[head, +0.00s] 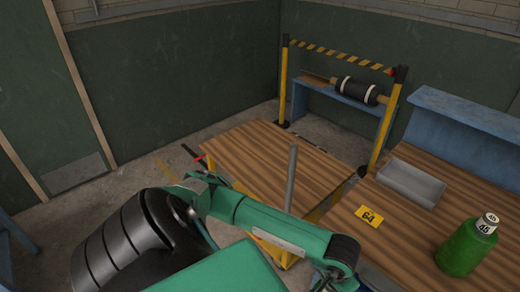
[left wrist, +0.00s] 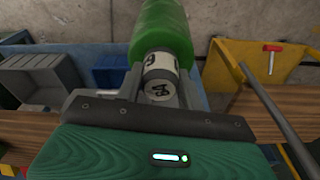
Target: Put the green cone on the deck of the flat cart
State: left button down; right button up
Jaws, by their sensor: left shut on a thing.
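My left gripper (left wrist: 160,95) is shut on the white, numbered neck of a green cone (left wrist: 163,28). The cone's wider green body extends beyond the fingers, cut off by the picture's top edge. The number appears to read 64. The head view does not show my left fingertips or the held cone; only my left arm crosses its lower middle. What I take for the flat cart has a brown plank deck (head: 255,150), bare where visible, just beyond my left arm. A grey post (head: 291,178) stands upright there. My right gripper is not in view.
A similar green piece (head: 464,248) with a cap labelled 45 stands on the right wooden bench. A yellow 64 tag (head: 369,216) and a grey tray (head: 411,183) are there too. A striped barrier (head: 340,54) stands behind the deck.

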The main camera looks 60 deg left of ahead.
aim_at(270, 159)
jog(key=j+u, duration=0.1)
jog(key=j, duration=1.45)
jog(key=i+j+u, duration=0.1)
jog(key=j, duration=1.45)
